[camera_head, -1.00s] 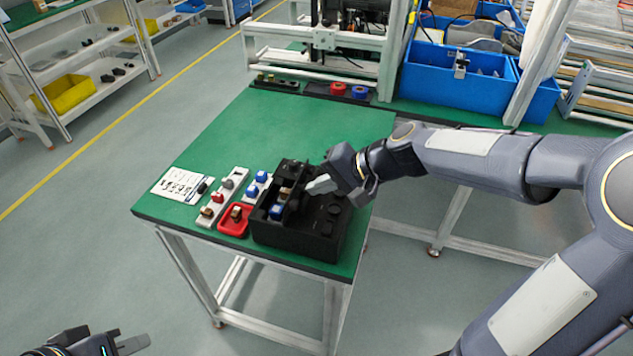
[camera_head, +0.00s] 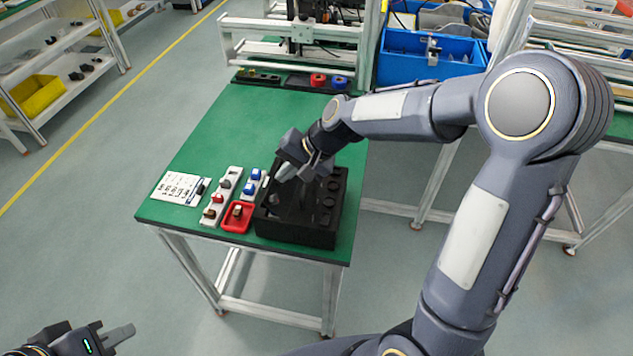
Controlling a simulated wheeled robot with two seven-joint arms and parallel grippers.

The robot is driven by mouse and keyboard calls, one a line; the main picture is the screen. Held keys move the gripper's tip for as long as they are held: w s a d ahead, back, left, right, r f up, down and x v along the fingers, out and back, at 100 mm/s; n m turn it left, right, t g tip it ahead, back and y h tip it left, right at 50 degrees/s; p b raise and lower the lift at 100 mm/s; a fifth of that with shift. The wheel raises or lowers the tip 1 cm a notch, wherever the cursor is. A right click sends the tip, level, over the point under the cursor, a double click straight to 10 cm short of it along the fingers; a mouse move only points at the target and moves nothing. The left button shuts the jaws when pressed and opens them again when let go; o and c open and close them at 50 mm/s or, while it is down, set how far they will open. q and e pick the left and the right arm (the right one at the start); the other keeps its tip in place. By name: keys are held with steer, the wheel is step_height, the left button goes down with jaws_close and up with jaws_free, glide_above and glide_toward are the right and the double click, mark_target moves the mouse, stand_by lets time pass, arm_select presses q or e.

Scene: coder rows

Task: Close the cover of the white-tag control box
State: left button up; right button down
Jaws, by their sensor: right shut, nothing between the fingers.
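The black control box (camera_head: 295,232) stands near the front right of the green table. Its right half shows a dark top with round shapes. Its left part is now dark, and the blue and brown parts inside no longer show. My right gripper (camera_head: 281,174) is shut and empty, above the box's back left part; I cannot tell whether it touches the cover. My arm hides some of the box, and I cannot make out a white tag or the cover's exact angle. My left gripper (camera_head: 112,335) is at the bottom left, away from the table, its opening unclear.
A red tray (camera_head: 226,226) with a small part sits left of the box, near white strips (camera_head: 222,190) with coloured knobs and a printed card (camera_head: 180,188). The table's back middle (camera_head: 260,120) is clear. Blue bins (camera_head: 400,62) stand at the back right.

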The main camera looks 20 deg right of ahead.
steer(key=shift+w+a+f, duration=0.15)
steer(key=shift+w+a, duration=0.2)
steer(key=shift+a, duration=0.15)
steer(key=shift+w+a+f, duration=0.15)
steer(key=shift+w+a, duration=0.15)
steer(key=shift+a, duration=0.15)
steer(key=shift+w+a+f+b, duration=0.35)
steer(key=shift+w+a, duration=0.05)
steer(key=shift+a, duration=0.15)
steer(key=shift+w+a+f+b, duration=0.3)
steer(key=shift+w+a+b, duration=0.05)
steer(key=shift+a, duration=0.2)
